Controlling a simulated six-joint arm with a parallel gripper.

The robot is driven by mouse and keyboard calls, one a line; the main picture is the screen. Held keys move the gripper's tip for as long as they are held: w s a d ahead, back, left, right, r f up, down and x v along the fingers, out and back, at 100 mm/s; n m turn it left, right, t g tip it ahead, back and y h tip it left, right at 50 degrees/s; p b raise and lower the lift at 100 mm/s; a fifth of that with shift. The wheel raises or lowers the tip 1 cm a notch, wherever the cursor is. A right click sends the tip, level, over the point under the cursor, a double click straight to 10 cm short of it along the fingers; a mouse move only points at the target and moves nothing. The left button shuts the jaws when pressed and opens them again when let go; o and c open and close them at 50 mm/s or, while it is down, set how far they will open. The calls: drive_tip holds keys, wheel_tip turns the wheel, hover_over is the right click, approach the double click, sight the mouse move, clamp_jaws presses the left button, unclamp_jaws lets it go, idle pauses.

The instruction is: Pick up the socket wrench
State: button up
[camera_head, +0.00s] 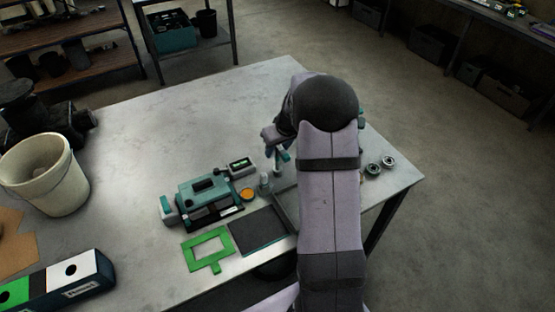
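My gripper (274,148) is over the table's right half, mostly hidden behind my own arm. Its fingers are small and dark here, so I cannot tell whether they are open or shut, or whether they hold anything. A small teal piece (284,157) shows right by the fingers; I cannot tell if it is part of a tool or of the gripper. I cannot make out the socket wrench for certain; my arm covers part of the table.
The metal table (130,130) carries a teal machine (208,198), a green frame (208,250), a dark mat (258,232), an orange-topped round item (247,195) and small round parts (388,161) at right. A white bucket (45,175) and a binder (75,275) are left.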

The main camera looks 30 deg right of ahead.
drive_tip(key=shift+c, duration=0.7)
clamp_jaws()
drive_tip(key=shift+r, duration=0.1)
drive_tip(key=shift+w+r+b, duration=0.1)
drive_tip(key=shift+r+b, duration=0.2)
drive_tip(key=shift+r, duration=0.3)
wheel_tip(320, 180, up, 9)
drive_tip(key=b, duration=0.2)
drive_tip(key=shift+b, duration=0.3)
drive_tip(key=shift+f, duration=0.1)
